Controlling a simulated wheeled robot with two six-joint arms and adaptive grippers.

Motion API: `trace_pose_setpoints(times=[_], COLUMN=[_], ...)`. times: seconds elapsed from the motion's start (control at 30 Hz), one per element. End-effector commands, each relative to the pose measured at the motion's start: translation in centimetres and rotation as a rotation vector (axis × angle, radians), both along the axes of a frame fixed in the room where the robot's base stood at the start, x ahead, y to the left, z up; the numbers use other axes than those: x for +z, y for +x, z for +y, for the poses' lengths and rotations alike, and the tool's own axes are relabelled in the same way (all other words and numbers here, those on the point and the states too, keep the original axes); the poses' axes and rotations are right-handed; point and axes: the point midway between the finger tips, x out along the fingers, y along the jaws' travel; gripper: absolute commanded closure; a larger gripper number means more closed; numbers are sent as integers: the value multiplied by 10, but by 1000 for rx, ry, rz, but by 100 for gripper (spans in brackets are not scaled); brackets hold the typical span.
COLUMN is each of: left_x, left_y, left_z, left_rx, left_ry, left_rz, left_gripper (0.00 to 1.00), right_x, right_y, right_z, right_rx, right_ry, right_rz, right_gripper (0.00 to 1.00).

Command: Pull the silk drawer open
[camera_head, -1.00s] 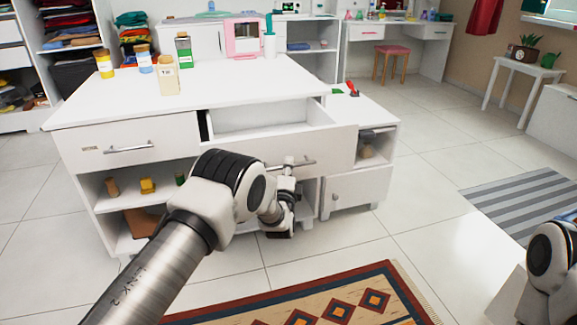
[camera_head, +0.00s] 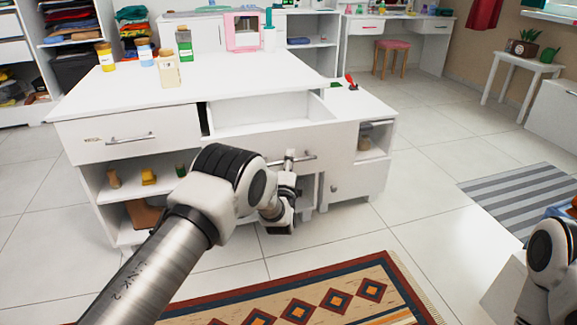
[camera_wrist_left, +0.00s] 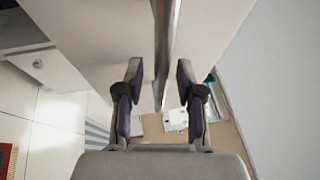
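The open drawer (camera_head: 315,137) is the right one in the white cabinet's top row, and its empty-looking inside shows. Its metal bar handle (camera_head: 312,156) is on the front. My left gripper (camera_head: 290,158) is at the handle's left part. In the left wrist view the handle bar (camera_wrist_left: 163,45) runs between the two fingers of the gripper (camera_wrist_left: 160,78), with a gap on each side. The closed drawer (camera_head: 160,132) on the left has a small label too small to read. My right gripper is out of view.
Open shelves and a small lower door (camera_head: 358,180) are below. A patterned rug (camera_head: 275,300) lies in front, a striped rug (camera_head: 515,200) to the right. The floor between is clear.

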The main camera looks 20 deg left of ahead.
Motion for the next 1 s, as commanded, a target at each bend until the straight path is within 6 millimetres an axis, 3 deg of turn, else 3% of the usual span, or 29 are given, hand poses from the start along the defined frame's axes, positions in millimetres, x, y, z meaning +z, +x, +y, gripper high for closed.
trace_pose_setpoints(times=[0.17, 0.4, 0.53, 0.7, 1.0], left_x=[-4, -16, -20, -22, -22], left_y=[-22, -82, -105, -115, -115], left_z=[-6, -17, -22, -23, -23], left_rx=[-2, -2, -1, -1, 0], left_ry=[2, 2, 2, 0, 0], left_rz=[4, 5, 4, 0, 0], left_gripper=[63, 63, 63, 63, 63], right_x=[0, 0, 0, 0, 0], right_y=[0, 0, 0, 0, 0], right_z=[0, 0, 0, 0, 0], right_rx=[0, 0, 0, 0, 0], right_ry=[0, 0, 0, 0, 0], right_rz=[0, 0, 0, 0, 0], right_gripper=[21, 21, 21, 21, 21])
